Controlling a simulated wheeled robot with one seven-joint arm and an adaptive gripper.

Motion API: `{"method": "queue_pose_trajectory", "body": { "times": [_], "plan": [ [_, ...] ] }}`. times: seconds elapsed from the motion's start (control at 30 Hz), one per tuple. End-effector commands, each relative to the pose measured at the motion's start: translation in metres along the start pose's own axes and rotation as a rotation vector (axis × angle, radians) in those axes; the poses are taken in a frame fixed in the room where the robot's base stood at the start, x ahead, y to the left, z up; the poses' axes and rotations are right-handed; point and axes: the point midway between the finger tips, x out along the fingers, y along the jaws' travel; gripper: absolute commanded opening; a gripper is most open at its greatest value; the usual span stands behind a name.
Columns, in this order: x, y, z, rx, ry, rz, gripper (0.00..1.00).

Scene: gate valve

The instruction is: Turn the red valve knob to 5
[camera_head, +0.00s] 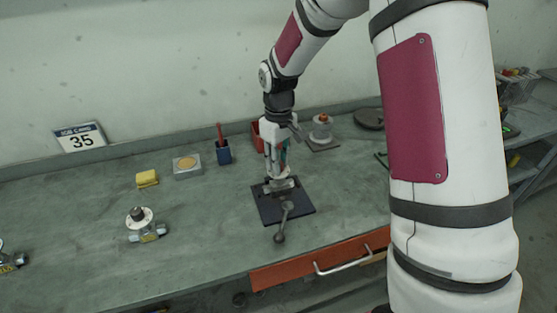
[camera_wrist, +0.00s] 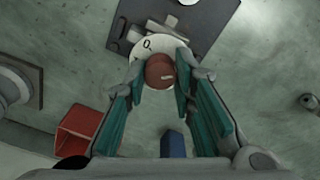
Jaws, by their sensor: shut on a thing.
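In the head view my gripper (camera_head: 281,178) points down over the valve's dark base plate (camera_head: 297,208) and hides the knob.
A lever with a ball end (camera_head: 280,237) sticks out in front of the plate.

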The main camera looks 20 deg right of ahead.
Motion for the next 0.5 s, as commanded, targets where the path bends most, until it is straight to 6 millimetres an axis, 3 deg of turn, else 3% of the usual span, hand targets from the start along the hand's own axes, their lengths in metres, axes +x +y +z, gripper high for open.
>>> {"method": "queue_pose_trajectory", "body": {
  "times": [0.13,0.17,0.23,0.5],
  "plan": [
    [0.0003,-0.0002,0.0007,0.001,-0.002,-0.001,0.0],
    [0.0003,-0.0001,0.0007,0.001,-0.002,-0.001,0.28],
    [0.0003,-0.0001,0.0006,0.001,-0.002,-0.001,0.44],
    [0.0,0.0,0.0002,0.001,0.0,0.0,0.44]
  ]
}}
